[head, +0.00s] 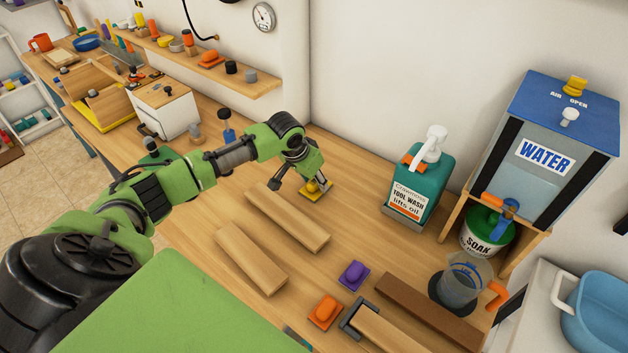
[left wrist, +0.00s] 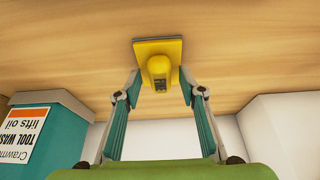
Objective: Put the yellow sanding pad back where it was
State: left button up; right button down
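The yellow sanding pad (head: 317,193) lies on the wooden workbench (head: 365,215), beyond the far end of the light wooden boards. In the left wrist view the pad (left wrist: 158,60) shows its square base and rounded knob. My left gripper (head: 316,181) is just above the pad, pointing down. In the left wrist view its two fingers (left wrist: 159,87) are spread on either side of the knob, with a visible gap on each side. My right gripper is in neither view.
A purple pad (head: 353,274) and an orange pad (head: 324,311) lie nearer. Two light boards (head: 288,217) lie between. A tool wash bottle (head: 420,188), water tank (head: 548,150) and jug (head: 460,283) stand at right. Bench between pad and bottle is clear.

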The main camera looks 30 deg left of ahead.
pick_arm(q)
jog(key=b+v, duration=0.1)
jog(key=v, duration=1.1)
jog(key=shift+b, duration=0.4)
jog(key=shift+a, duration=0.1)
